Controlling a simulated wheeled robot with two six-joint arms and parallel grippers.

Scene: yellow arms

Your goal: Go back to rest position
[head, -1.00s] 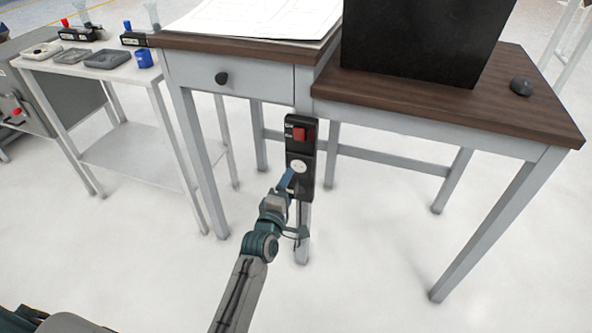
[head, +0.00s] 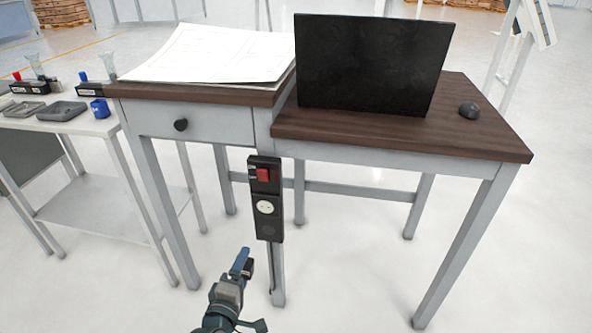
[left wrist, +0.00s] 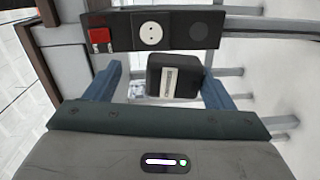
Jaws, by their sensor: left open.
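My left gripper (head: 241,262) is low in the head view, in front of the desk and apart from the power strip. Its two blue fingers stand apart in the left wrist view (left wrist: 163,75), so it is open. My right gripper is not in view.
The black power strip (head: 267,188), with a red switch and white socket, is on the desk's front leg. The desk (head: 400,133) bears a laptop (head: 370,65), papers (head: 215,52) and a mouse (head: 469,110). A side table (head: 95,127) stands left. Floor in front is clear.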

